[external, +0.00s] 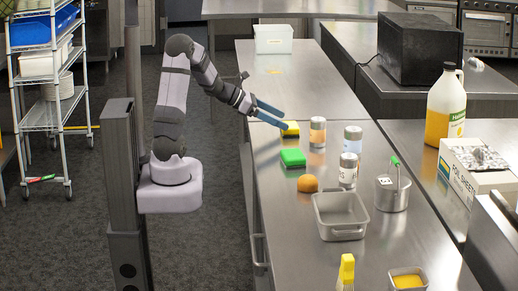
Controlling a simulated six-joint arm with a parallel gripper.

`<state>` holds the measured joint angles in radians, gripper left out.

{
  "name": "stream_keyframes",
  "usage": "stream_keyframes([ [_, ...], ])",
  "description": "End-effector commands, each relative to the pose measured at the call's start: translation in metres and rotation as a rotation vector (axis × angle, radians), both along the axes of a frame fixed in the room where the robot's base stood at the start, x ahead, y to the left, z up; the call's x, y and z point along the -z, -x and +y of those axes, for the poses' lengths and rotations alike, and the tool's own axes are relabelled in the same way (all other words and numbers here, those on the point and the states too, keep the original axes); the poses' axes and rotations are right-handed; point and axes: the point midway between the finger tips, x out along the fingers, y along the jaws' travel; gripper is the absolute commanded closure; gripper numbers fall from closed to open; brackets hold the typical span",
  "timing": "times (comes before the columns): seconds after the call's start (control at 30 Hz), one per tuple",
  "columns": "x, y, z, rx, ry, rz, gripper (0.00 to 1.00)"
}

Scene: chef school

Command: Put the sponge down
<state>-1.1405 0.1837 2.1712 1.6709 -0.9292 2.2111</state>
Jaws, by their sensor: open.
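A yellow sponge with a dark side (290,128) is on the steel counter (262,85), just right of and below my fingertips. A green sponge (293,158) lies a little nearer the camera on the same counter. My gripper (284,120) has two blue fingers that reach right over the counter's left side. It is open, and no object shows between the fingers. I cannot tell whether a finger touches the yellow sponge.
Several cans (317,132) stand right of the sponges. An orange (307,184), a grey pan (341,215) and a steel pot (392,190) are nearer the camera. A white bin (273,39) is at the far end. The counter between bin and gripper is mostly clear.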

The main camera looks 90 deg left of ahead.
Motion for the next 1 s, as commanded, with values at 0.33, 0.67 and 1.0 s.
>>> stream_keyframes([
  [0.33,0.020,-0.032,0.001,0.004,0.002,0.001,0.11],
  [0.67,0.027,-0.043,0.002,0.001,0.000,0.000,0.11],
  [1.0,0.027,-0.043,0.002,0.001,0.000,0.000,0.55],
])
